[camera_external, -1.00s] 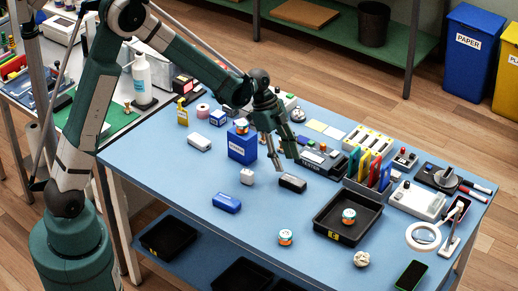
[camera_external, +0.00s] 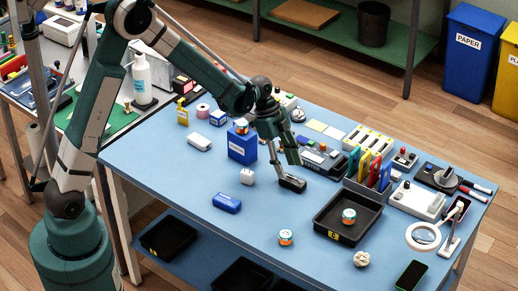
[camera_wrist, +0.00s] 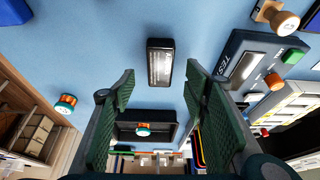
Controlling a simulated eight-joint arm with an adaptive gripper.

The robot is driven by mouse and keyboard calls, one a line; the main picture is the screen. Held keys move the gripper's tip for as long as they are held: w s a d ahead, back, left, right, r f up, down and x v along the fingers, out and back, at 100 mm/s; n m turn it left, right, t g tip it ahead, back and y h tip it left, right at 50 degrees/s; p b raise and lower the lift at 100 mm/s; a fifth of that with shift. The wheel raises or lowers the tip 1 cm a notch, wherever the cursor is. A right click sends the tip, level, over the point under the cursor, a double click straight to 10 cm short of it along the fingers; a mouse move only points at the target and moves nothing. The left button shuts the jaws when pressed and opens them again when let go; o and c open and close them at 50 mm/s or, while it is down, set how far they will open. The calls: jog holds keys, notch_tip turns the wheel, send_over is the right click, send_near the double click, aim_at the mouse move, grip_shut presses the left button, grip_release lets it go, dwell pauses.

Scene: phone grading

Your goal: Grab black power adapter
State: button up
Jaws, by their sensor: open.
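The black power adapter (camera_external: 293,185), a small dark block, lies on the blue table left of the black tray. In the wrist view the adapter (camera_wrist: 160,64) shows its pale printed label at the top middle, ahead of the fingers. My gripper (camera_external: 288,169) is above and close to the adapter in the external view, with its fingers pointing down. In the wrist view my gripper (camera_wrist: 160,69) has its two green ridged fingers wide apart, with the adapter lined up between their tips. Nothing is held. Whether a fingertip touches the adapter cannot be told.
The black tray (camera_external: 322,230) holds an orange-and-white can. A grey-black tester (camera_external: 322,163) stands close behind the gripper. The table front of the adapter is clear.

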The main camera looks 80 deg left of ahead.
aim_at(292, 180)
jog(key=shift+b+x, duration=0.5)
jog(key=shift+x, duration=2.05)
jog(key=shift+f, duration=0.2)
jog(key=shift+d, duration=0.1)
jog(key=c, duration=1.1)
